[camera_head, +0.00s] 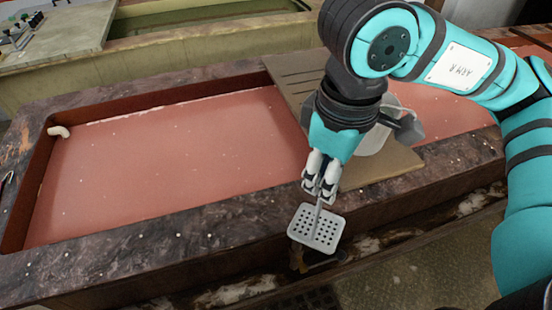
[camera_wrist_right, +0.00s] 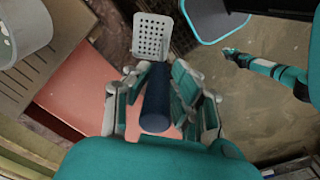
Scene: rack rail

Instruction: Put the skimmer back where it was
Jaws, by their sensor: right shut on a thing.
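The skimmer (camera_head: 317,228) has a light grey square plate full of holes. My right gripper (camera_head: 320,187) is shut on it and holds it over the front edge of the stone basin, plate downward. In the right wrist view the plate (camera_wrist_right: 152,38) is beyond the fingers, and the dark blue handle lies between the fingers of my right gripper (camera_wrist_right: 160,105). My left gripper (camera_wrist_right: 232,54) shows small in the right wrist view, away from the skimmer; its jaws are too small to read. It is outside the head view.
The dark stone basin (camera_head: 215,222) holds pinkish liquid (camera_head: 180,160). A brown board (camera_head: 295,85) lies across it, bearing a grey bucket (camera_head: 372,142) partly hidden by my right arm. A white pipe end (camera_head: 58,132) sticks out at the basin's left. Another basin (camera_head: 200,45) stands behind.

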